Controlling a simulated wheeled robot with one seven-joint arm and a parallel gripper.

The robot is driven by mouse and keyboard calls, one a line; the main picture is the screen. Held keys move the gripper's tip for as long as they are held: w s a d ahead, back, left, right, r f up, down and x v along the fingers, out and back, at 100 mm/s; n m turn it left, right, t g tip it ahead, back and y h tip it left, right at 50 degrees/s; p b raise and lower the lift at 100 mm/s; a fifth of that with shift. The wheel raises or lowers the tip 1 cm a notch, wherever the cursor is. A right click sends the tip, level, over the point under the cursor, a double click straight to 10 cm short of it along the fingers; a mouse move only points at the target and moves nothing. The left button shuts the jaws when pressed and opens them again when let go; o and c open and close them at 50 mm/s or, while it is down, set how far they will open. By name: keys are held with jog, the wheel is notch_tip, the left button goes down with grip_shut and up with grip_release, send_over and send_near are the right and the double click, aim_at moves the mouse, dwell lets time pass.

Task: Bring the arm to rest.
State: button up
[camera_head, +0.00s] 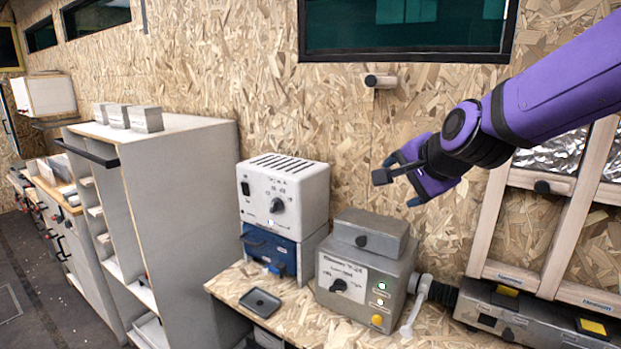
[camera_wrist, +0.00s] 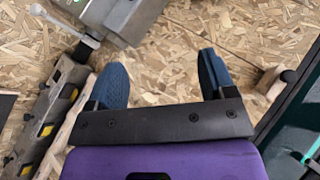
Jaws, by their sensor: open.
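My purple arm reaches in from the right in the head view. My gripper (camera_head: 402,181) is in mid-air in front of the chipboard wall, above the bench and the grey metal device. In the wrist view my gripper (camera_wrist: 162,78) shows two blue fingers spread wide apart, with nothing between them but chipboard behind. It is open and empty, and touches nothing that I can see.
Below stand a grey metal box device (camera_head: 362,270) and a white box with a knob (camera_head: 284,193) over a blue unit (camera_head: 268,247). A black tray (camera_head: 260,302) lies on the bench. A wooden frame (camera_head: 497,222) stands right; a tall grey cabinet (camera_head: 185,220) stands left.

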jog(key=s+d+n+g+h, duration=0.1)
jog(key=s+d+n, duration=0.4)
jog(key=s, duration=0.7)
jog(key=s+d+n+g+h, duration=0.2)
jog(key=s+d+n, duration=0.3)
jog(key=s+d, duration=0.3)
jog(key=s+g, duration=0.1)
jog(key=s, duration=0.3)
jog(key=shift+r+n, duration=0.4)
jog(key=shift+s, duration=0.1)
